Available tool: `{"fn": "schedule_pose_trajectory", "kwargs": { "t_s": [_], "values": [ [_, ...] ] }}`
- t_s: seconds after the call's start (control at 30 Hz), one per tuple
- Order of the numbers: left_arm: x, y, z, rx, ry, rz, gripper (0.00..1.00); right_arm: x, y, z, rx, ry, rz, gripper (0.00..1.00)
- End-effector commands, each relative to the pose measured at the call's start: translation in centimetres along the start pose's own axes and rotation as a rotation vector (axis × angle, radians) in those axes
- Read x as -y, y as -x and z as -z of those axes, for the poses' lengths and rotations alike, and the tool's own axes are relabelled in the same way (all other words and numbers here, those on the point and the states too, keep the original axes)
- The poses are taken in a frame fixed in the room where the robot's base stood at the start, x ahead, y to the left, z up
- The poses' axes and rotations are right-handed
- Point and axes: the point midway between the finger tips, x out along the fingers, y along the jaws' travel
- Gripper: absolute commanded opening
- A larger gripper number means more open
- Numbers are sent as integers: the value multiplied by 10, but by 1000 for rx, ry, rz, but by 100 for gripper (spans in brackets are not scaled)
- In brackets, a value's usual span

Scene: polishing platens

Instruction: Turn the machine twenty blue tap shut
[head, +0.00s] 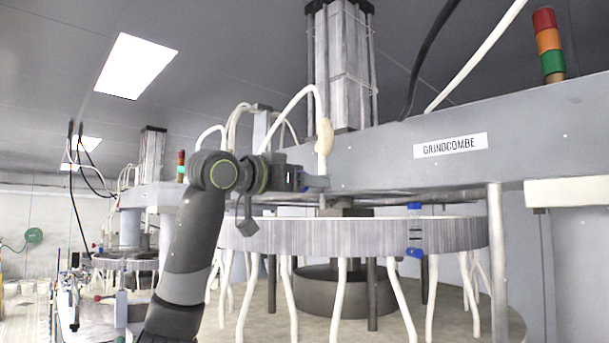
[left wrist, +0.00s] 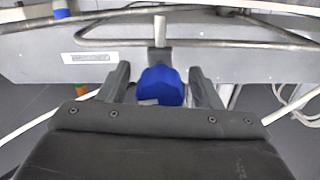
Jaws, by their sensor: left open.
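A blue tap (left wrist: 162,86) with a grey stem above it sits between the two dark fingers of my left gripper (left wrist: 158,78) in the left wrist view. The fingers stand apart on either side of it, with a small gap showing at each side. Most of this tap is hidden there by the gripper. I cannot read a number on any tap. My right gripper is not in view.
Other blue parts (head: 414,252) are at the platen's right side. The round platen (head: 350,236) with white hoses hanging under it is below my left gripper. The grey beam (head: 400,160) labelled GRINDCOMBE is behind. A bent metal rail (left wrist: 110,43) runs close to the tap.

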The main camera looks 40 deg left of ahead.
Motion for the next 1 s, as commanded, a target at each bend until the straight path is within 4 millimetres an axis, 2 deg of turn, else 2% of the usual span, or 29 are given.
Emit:
{"fn": "schedule_pose_trajectory", "kwargs": {
  "t_s": [0.27,0.6,1.0],
  "values": [
    [0,-2,0,0,0,0,59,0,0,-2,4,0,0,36],
    [0,-1,0,0,0,1,14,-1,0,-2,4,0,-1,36],
    [0,-1,-1,-1,79,1,14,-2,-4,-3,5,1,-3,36]
  ]
}}
